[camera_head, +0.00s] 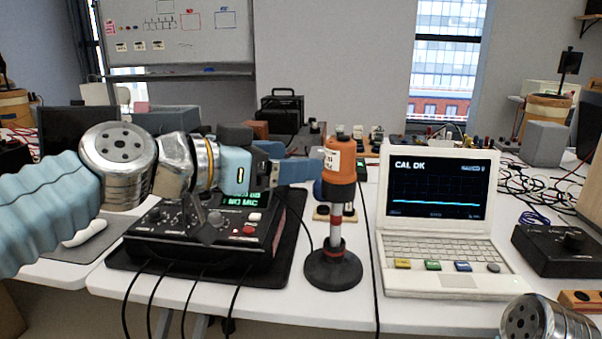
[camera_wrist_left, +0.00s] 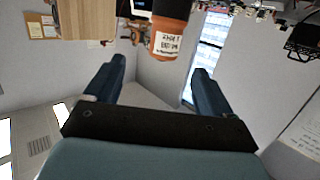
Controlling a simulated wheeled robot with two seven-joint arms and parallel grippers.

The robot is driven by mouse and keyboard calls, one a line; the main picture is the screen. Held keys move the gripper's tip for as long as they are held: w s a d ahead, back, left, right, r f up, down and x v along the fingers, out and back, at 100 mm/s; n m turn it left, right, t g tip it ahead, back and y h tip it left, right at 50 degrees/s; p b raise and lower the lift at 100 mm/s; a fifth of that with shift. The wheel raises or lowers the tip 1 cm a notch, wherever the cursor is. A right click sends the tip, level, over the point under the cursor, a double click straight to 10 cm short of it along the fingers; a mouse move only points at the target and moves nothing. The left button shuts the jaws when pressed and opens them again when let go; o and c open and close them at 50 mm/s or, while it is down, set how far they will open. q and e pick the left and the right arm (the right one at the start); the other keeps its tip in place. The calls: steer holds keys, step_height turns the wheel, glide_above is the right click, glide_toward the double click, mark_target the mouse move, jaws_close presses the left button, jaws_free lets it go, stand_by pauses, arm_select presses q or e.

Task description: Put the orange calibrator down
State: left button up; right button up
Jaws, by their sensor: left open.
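The orange calibrator (camera_head: 340,168) sits upright on top of a thin microphone stand (camera_head: 335,235) with a round black base on the white table. In the left wrist view the calibrator (camera_wrist_left: 171,35) shows at the top, ahead of the two spread fingers (camera_wrist_left: 160,68), and nothing is gripped. Whether a finger touches it cannot be told. My right gripper is not in view.
A black mixer-like box (camera_head: 205,240) with a "NO MIC" display and cables lies under my left arm. A white laptop-like device (camera_head: 440,215) reading "CAL OK" stands right of the stand. A black box (camera_head: 560,250) is farther right. Bare table shows around the stand's base.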

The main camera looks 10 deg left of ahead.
mark_target(335, 142)
arm_select(q)
steer(key=shift+g+y, duration=0.3)
steer(key=shift+y, duration=0.4)
steer(key=w+d, duration=0.1)
steer(key=w, duration=0.1)
steer(key=w+d, duration=0.4)
steer(key=shift+w+d+r, duration=0.1)
steer(key=shift+w+r, duration=0.25)
steer(key=shift+w, duration=0.05)
steer(key=p+x, duration=0.1)
steer(key=x, duration=0.3)
steer(key=shift+d+p, duration=0.35)
steer(key=shift+d, duration=0.05)
steer(key=shift+w+d+f, duration=0.2)
steer(key=shift+w+d, duration=0.05)
steer(key=shift+c, duration=0.3)
